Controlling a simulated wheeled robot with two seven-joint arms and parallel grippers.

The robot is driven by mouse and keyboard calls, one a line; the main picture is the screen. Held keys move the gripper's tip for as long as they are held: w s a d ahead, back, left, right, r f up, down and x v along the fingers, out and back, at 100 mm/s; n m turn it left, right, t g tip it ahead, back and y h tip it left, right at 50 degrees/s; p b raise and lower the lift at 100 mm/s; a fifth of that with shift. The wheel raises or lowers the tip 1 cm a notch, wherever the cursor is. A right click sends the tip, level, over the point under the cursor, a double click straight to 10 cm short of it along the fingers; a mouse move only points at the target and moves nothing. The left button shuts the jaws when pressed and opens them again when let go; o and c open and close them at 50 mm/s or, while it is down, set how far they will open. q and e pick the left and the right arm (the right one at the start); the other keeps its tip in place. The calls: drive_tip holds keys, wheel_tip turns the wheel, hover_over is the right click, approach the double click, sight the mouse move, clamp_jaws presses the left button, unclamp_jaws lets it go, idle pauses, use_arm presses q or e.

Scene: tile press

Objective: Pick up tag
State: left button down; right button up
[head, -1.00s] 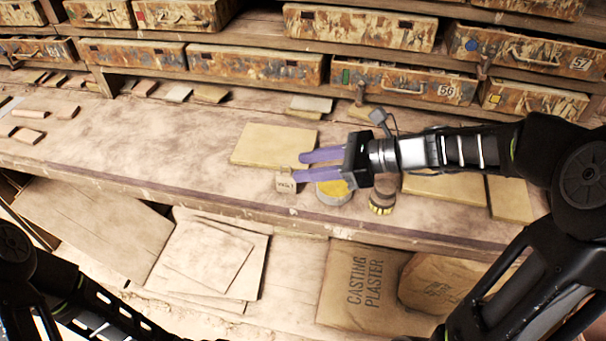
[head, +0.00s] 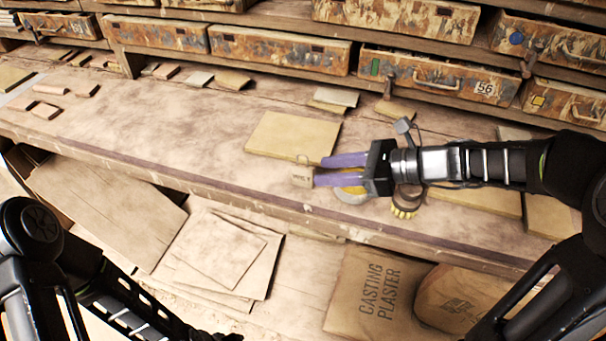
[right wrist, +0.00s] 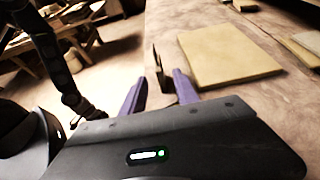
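My right gripper (head: 319,171) reaches in from the right with two purple fingers, open and level with the tag. The tag is just past the fingertips; whether they touch it I cannot tell. The right wrist view shows the spread fingers (right wrist: 160,88) with a thin dark upright shape between and beyond them, likely the tag edge-on.
A flat tan slab (head: 292,136) lies behind the fingers. Drawers (head: 435,78) line the back. The bench left of the tag is clear.

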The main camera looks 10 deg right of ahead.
sight(314, 171)
drive_tip(key=shift+w+a+f, duration=0.25)
drive_tip(key=shift+w+a, duration=0.05)
drive_tip(key=shift+a, duration=0.25)
drive_tip(key=x, duration=0.5)
drive_tip(key=shift+w+a, duration=0.1)
drive_tip(key=shift+c, duration=0.2)
clamp_jaws()
idle(0.3)
